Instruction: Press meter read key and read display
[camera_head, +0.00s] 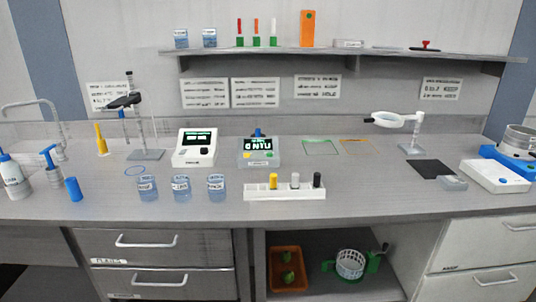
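A white bench device (186,158) with a dark display showing green text stands left of the middle of the bench. I cannot tell for sure which of the two is the meter. Neither of my grippers is in view.
Three labelled beakers (181,189) stand in front of the white device. A white rack (258,193) with several coloured pieces lies at front middle. A stand (149,154) is behind left; a magnifier (389,120) and scale (497,176) are right. The bench's right-centre front is clear.

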